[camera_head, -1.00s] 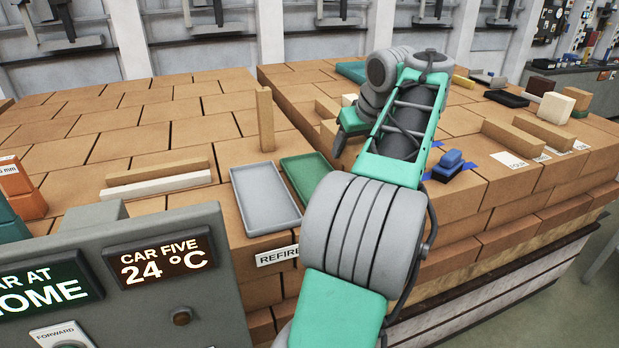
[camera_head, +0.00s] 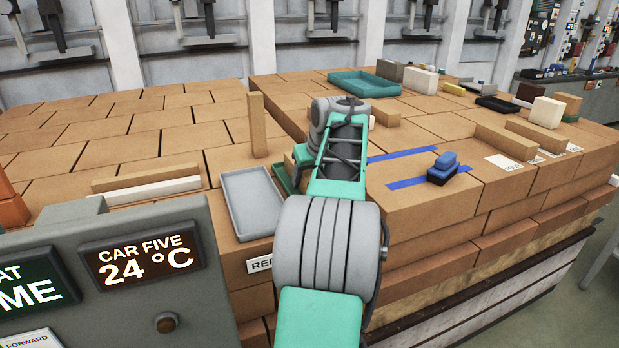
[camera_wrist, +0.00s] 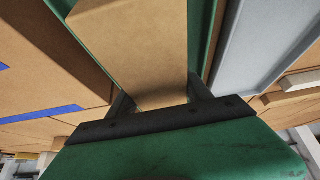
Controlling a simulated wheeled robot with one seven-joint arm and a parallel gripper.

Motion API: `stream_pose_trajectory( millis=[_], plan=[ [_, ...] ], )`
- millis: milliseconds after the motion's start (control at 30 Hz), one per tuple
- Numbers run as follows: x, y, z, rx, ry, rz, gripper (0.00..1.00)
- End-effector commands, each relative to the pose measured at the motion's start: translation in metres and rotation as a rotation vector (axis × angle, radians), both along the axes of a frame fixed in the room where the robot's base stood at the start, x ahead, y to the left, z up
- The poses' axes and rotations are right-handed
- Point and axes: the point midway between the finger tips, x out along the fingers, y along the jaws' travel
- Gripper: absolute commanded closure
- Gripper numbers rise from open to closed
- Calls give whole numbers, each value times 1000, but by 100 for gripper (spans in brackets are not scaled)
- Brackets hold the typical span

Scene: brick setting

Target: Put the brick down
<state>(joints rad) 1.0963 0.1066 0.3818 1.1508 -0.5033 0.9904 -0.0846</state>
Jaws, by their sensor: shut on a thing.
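A tan brick (camera_wrist: 135,45) fills the upper middle of the wrist view. My gripper (camera_wrist: 160,100) is shut on it, with one dark finger on each side. A green tray (camera_wrist: 205,35) lies behind the brick, showing on both sides of it. I cannot tell whether the brick touches the tray. In the head view my arm hides the gripper, the brick and most of the green tray (camera_head: 283,179). A grey tray (camera_head: 251,203) lies empty to the left of it, and shows at the right in the wrist view (camera_wrist: 265,40).
An upright tan brick (camera_head: 257,125) stands behind the grey tray. Blue tape strips (camera_head: 405,155) and a blue block (camera_head: 443,167) lie to the right of my arm. A teal tray (camera_head: 365,84) stands farther back. A grey control panel (camera_head: 150,290) is at the front left.

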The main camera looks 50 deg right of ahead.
Motion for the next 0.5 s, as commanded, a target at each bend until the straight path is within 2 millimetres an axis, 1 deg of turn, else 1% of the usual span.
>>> stream_pose_trajectory(
  millis=[133, 167, 400, 500],
  plan=[
    [0, 0, -2, -2, -2, 0, 100],
    [0, 0, -3, 1, 1, -1, 40],
    [0, 0, -3, 1, 1, -1, 20],
    [0, 0, -3, 0, 1, 0, 20]
  ],
)
